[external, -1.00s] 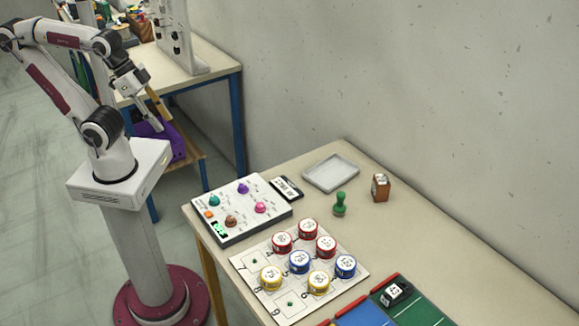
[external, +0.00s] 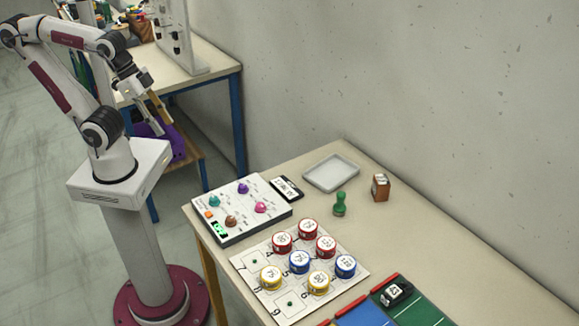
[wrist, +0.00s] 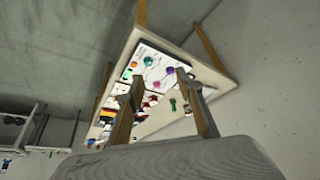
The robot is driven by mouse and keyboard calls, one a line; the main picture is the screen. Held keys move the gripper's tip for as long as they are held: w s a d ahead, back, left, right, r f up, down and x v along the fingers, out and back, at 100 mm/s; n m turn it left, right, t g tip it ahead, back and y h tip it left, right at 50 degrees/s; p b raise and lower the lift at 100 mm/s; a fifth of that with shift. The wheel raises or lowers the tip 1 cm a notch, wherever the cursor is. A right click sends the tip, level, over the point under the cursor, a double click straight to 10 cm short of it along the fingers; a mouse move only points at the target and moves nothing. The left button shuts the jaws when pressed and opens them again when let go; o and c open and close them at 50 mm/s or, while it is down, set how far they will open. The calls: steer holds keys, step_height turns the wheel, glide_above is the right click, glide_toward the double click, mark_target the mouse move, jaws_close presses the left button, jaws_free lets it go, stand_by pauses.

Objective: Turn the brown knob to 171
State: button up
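The brown knob (external: 231,221) sits on the white control panel (external: 243,228), near its front edge, beside a small green-lit display (external: 220,229). The digits on the display are too small to read. A teal knob (external: 214,200), a purple knob (external: 243,188) and a pink knob (external: 261,207) are on the same panel. My gripper (external: 165,128) is open and empty, in the air to the left of and above the panel, well apart from it. In the wrist view my gripper (wrist: 160,76) has its fingers spread, with the panel (wrist: 146,56) far beyond; I cannot make out the brown knob there.
An orange button (external: 209,214) is beside the display. A board with several labelled round tins (external: 300,262) lies next to the panel. A grey tray (external: 331,173), a green stamp (external: 340,204) and a brown block (external: 380,188) stand farther back. Air around my gripper is free.

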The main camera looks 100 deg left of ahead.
steer(key=m+g+h, duration=0.2)
steer(key=m+g, duration=0.1)
steer(key=m, duration=0.1)
glide_toward(230, 218)
steer(key=s, duration=0.2)
steer(key=s+f, duration=0.1)
steer(key=s, duration=0.1)
steer(key=s+a, duration=0.1)
steer(key=s, duration=0.1)
steer(key=shift+s+f, duration=0.1)
steer(key=shift+f, duration=0.05)
steer(key=shift+w+d+r+m+t+h, duration=0.15)
steer(key=shift+w+m+t, duration=0.25)
steer(key=shift+w, duration=0.4)
steer(key=shift+w+r+m+t+h, duration=0.1)
steer(key=shift+w+r+m+t, duration=0.1)
steer(key=shift+w+m, duration=0.5)
steer(key=shift+w+d+r+m+t+h, duration=0.1)
steer(key=shift+w+m+t, duration=0.2)
steer(key=shift+w, duration=0.55)
steer(key=shift+f, duration=0.15)
steer(key=shift+x, duration=3.75)
